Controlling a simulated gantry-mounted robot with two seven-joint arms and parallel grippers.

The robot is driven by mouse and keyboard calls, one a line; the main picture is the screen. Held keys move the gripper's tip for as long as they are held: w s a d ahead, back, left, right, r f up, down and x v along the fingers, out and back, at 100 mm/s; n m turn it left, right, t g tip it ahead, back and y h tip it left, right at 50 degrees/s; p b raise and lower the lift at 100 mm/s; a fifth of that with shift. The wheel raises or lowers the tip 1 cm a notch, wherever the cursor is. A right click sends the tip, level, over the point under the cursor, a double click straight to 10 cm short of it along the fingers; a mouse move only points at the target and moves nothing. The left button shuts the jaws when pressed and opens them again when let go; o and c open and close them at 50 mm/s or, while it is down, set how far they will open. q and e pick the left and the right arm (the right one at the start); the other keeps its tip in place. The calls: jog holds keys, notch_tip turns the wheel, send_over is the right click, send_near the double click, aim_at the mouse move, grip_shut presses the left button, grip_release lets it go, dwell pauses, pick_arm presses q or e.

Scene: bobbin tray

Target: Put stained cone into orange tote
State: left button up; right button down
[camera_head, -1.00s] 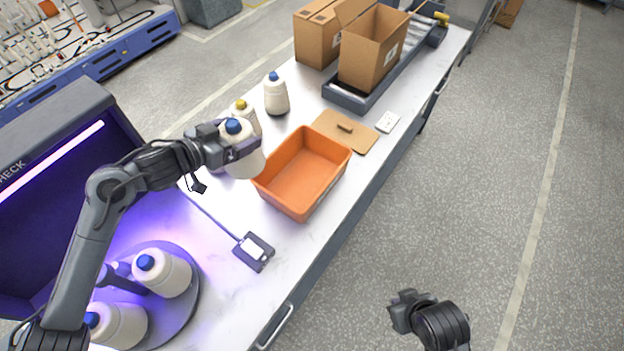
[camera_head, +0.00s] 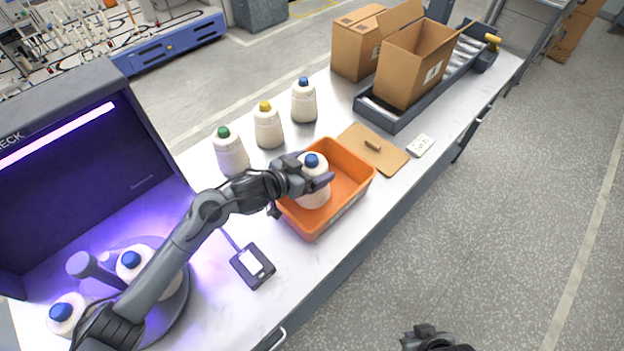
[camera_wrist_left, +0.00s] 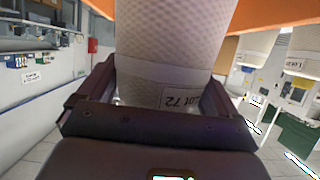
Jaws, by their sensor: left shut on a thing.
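My left gripper (camera_head: 316,178) is shut on a white cone with a blue tip (camera_head: 313,194). The cone is upright, inside or just above the left part of the orange tote (camera_head: 352,184); I cannot tell whether it touches the floor. In the left wrist view the held cone (camera_wrist_left: 172,45) fills the space between the fingers, with a label at its lower end and an orange wall behind. No stain shows on its visible side. My right gripper (camera_head: 424,335) is at the bottom edge, away from the table, mostly cut off.
Cones with green (camera_head: 231,155), yellow (camera_head: 268,128) and blue (camera_head: 303,102) tips stand behind the tote. Two blue-tipped cones (camera_head: 68,312) are on the turntable by the lit booth. A brown board (camera_head: 385,157) and a cardboard box (camera_head: 408,75) lie beyond. A small device (camera_head: 252,265) sits in front.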

pick_arm(q)
jog(key=shift+f+b, duration=0.4)
jog(key=shift+f, duration=1.95)
jog(key=o, duration=1.4)
jog(key=shift+f, duration=0.15)
